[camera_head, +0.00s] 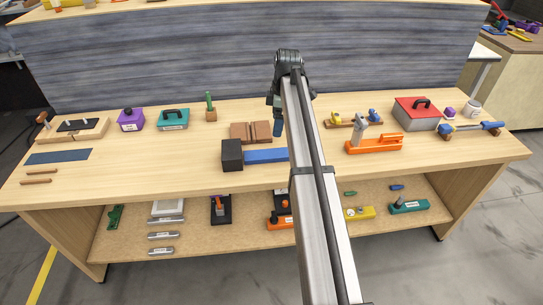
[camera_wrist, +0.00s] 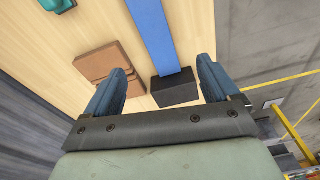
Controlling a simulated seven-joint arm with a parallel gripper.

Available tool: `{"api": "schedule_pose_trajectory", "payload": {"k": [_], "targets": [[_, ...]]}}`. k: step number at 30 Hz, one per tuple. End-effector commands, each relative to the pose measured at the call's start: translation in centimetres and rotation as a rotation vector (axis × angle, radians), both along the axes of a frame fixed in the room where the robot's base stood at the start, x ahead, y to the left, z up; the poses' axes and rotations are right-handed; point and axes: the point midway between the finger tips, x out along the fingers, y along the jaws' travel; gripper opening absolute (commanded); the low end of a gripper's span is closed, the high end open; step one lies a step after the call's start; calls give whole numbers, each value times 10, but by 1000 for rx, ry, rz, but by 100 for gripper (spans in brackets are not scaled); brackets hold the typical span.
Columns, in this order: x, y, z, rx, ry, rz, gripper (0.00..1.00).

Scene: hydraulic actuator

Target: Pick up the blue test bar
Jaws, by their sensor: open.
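The blue test bar (camera_head: 264,156) lies on the bench top, its left end against a black block (camera_head: 232,154). My arm hides its right part in the head view. In the wrist view, the blue bar (camera_wrist: 152,34) runs up from the black block (camera_wrist: 176,88) and out of the top edge. My gripper (camera_head: 277,122) hangs above the bench, behind the bar in the head view. Its two blue fingers (camera_wrist: 161,76) are spread apart with nothing held. In the wrist view, the block and the bar's end appear between them. The height above the bar is hard to tell.
Brown blocks (camera_head: 250,132) lie just behind the bar. An orange tool (camera_head: 374,144) and a red-lidded box (camera_head: 416,113) stand to the right. A teal box (camera_head: 173,119) and a purple box (camera_head: 131,119) stand to the left. Bare wood lies in front of the bar.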

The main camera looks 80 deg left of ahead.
Motion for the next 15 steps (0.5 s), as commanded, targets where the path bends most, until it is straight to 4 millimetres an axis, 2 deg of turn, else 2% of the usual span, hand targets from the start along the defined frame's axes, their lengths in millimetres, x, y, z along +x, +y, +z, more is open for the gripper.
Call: {"api": "schedule_pose_trajectory", "payload": {"k": [3,8,15], "targets": [[0,0,0,10,0,94,88],[0,0,-3,17,0,145,88],[-3,-1,-26,15,0,147,88]]}}
